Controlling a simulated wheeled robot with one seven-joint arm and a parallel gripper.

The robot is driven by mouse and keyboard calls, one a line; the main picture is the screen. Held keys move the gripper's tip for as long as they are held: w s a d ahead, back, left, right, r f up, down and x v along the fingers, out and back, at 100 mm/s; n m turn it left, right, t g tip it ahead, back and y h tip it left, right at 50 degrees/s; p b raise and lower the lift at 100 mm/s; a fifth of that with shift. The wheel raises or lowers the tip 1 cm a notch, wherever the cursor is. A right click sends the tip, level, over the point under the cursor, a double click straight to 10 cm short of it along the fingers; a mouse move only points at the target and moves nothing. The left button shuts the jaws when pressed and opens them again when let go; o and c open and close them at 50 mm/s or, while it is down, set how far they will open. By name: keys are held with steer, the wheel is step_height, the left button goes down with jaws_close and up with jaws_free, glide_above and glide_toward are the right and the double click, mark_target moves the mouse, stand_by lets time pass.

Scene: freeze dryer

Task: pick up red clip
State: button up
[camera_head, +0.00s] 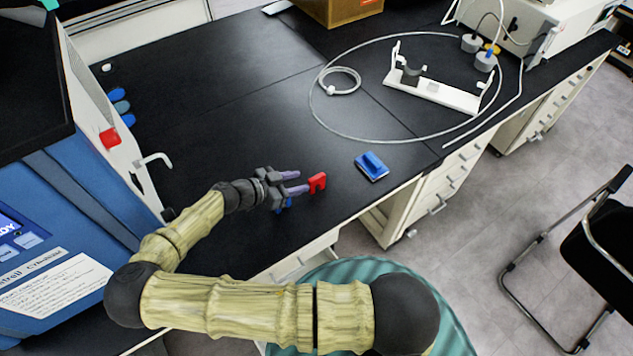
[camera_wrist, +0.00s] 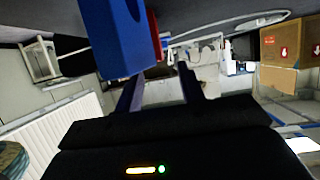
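The red clip (camera_head: 317,183) stands on the black bench top near its front edge. My gripper (camera_head: 298,182) is low over the bench just left of the red clip, its two purple-grey fingers pointing toward it. The fingers are apart, with nothing seen between them. In the wrist view my gripper (camera_wrist: 160,85) also shows open. There a large blue piece (camera_wrist: 115,35) fills the upper left, and a strip of the red clip (camera_wrist: 155,35) shows past it, mostly hidden. Whether a fingertip touches either piece is unclear.
A bit of blue (camera_head: 285,205) shows beside my gripper in the head view. A blue block (camera_head: 372,167) lies right of the red clip. A white stand (camera_head: 432,90) and looped tubing (camera_head: 340,82) lie farther back. The blue machine's open door (camera_head: 115,150) stands at left.

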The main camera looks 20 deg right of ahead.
mark_target(311, 180)
steer(key=p+x, duration=0.2)
steer(key=x, duration=0.2)
steer(key=shift+d+f, duration=0.1)
steer(key=shift+d, duration=0.15)
steer(key=shift+d+f, duration=0.2)
steer(key=shift+f, duration=0.05)
jaws_close()
